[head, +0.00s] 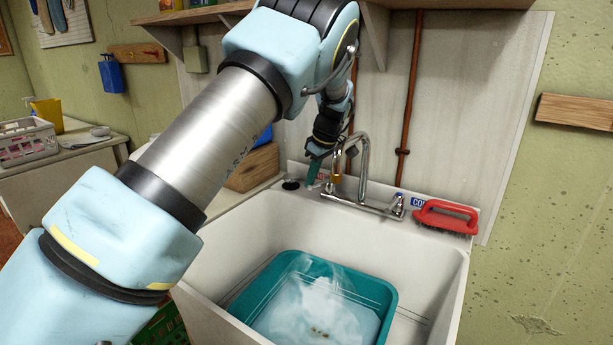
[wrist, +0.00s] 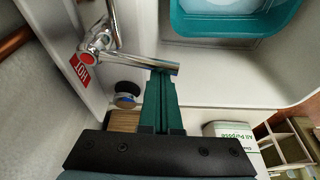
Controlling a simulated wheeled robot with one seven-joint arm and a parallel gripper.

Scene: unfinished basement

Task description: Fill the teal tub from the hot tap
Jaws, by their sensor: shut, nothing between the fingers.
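The teal tub (head: 388,290) sits in the white sink basin (head: 440,265). It holds pale, clear-looking water (head: 318,310) with whitish wisps over it; its near edge is cut off. The chrome tap (head: 365,165) stands on the sink's back ledge; I cannot make out a stream from it. Its hot lever (wrist: 130,61) lies beside the red HOT label (wrist: 81,68) in the wrist view. My gripper (head: 313,172) is shut and empty at the hot side. In the wrist view its teal fingertips (wrist: 160,76) are at the lever's free end; whether they touch is unclear.
A red scrub brush (head: 446,217) lies on the ledge right of the COLD label (head: 421,201). A wooden box (head: 252,168) stands left of the sink. A shelf (head: 200,14) overhangs the arm. An All Purpose container (wrist: 230,130) is near my fingers.

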